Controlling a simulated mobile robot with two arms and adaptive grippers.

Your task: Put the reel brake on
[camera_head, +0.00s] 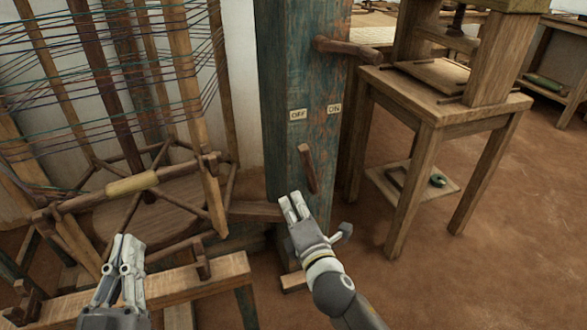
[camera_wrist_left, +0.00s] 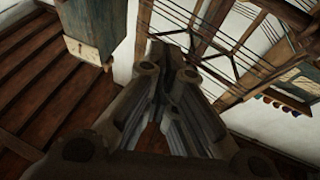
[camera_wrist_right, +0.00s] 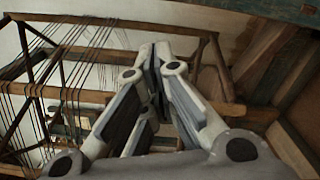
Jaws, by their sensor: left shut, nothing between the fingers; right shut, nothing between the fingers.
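The brake lever, a short wooden bar (camera_head: 308,168), is on the front of a worn teal post (camera_head: 285,60). It leans slightly, its upper end below the OFF label (camera_head: 298,115) and left of the ON label (camera_head: 334,109). My right gripper (camera_head: 293,206) is shut and empty, just below and left of the lever, apart from it. Its closed fingers also show in the right wrist view (camera_wrist_right: 155,65). My left gripper (camera_head: 124,250) is shut and empty at lower left, in front of the reel. Its fingers fill the middle of the left wrist view (camera_wrist_left: 172,65).
The wooden reel (camera_head: 185,110) with coloured threads stands left of the post, a pale handle (camera_head: 132,184) at its front. A wooden peg (camera_head: 348,47) juts from the post higher up. A wooden stand (camera_head: 440,105) is at right. Open floor (camera_head: 420,285) lies at lower right.

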